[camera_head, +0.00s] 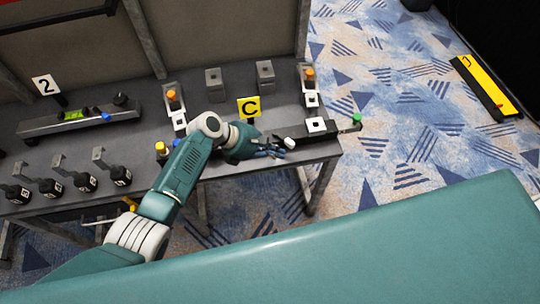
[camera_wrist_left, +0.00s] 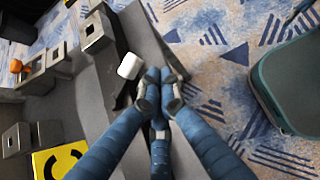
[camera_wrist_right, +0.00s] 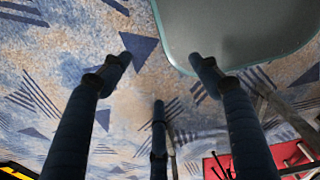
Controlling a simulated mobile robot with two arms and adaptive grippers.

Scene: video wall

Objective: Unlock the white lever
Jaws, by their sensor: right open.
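The white lever shows as a short white cylindrical knob (camera_head: 290,142) near the table's front right edge, beside a dark block. It also shows in the left wrist view as a white knob (camera_wrist_left: 130,66) with a dark piece below it. My left gripper (camera_head: 275,153) is just left of and in front of the knob. In the left wrist view its fingertips (camera_wrist_left: 160,78) are drawn together, right of the knob and apart from it, with nothing visible between them. My right gripper (camera_wrist_right: 160,62) is open and empty above the carpet; it is not seen in the head view.
A yellow C sign (camera_head: 249,107) stands behind my left gripper. A green knob (camera_head: 356,119) is at the right end, and orange knobs (camera_head: 309,73) stand farther back. Several black weights (camera_head: 87,182) line the left front. Carpet (camera_head: 400,110) is open to the right.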

